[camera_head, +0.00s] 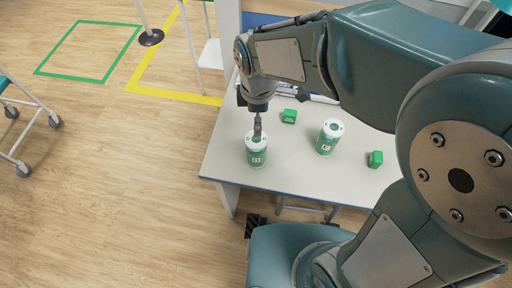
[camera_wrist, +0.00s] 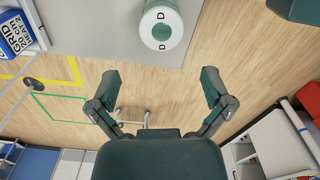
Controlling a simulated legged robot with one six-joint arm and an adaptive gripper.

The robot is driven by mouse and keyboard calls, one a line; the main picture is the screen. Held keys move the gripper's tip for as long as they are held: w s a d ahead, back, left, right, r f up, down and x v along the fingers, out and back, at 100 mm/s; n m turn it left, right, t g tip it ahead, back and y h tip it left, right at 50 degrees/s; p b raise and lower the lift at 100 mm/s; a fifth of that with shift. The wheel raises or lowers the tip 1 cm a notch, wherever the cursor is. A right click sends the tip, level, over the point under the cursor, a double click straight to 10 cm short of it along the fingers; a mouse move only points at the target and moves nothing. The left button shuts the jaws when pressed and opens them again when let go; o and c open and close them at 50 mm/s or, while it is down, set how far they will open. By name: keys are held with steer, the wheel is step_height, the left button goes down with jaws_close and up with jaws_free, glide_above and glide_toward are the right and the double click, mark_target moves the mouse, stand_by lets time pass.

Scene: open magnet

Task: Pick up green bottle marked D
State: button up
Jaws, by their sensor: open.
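A green and white bottle (camera_head: 257,155) stands upright near the left front of the table. My gripper (camera_head: 257,128) points down just above its top. In the wrist view, a bottle (camera_wrist: 161,28) with a white lid, green centre and black D marks shows from above. My gripper is open there (camera_wrist: 160,82), its two dark green fingers spread wide with nothing between them. The bottle lies beyond the fingertips at the top of the picture. A second, similar bottle (camera_head: 329,138) stands to the right; its letter is too small to read surely.
The white table (camera_head: 225,155) also holds a green block (camera_head: 289,116) at the back and another (camera_head: 376,159) at the right. My arm hides the table's back right. A blue box (camera_wrist: 14,34) shows at the wrist view's left. Wooden floor lies open to the left.

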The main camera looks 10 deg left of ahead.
glide_above(256, 138)
step_height(256, 138, down, 4)
steer(key=shift+d+f, duration=0.1)
steer(key=shift+f, duration=0.05)
steer(key=shift+a+f, duration=0.25)
steer(key=shift+f, duration=0.35)
steer(key=f, duration=0.4)
steer(key=shift+d+f, duration=0.25)
steer(key=shift+f, duration=0.15)
steer(key=shift+a, duration=0.1)
steer(key=c, duration=1.1)
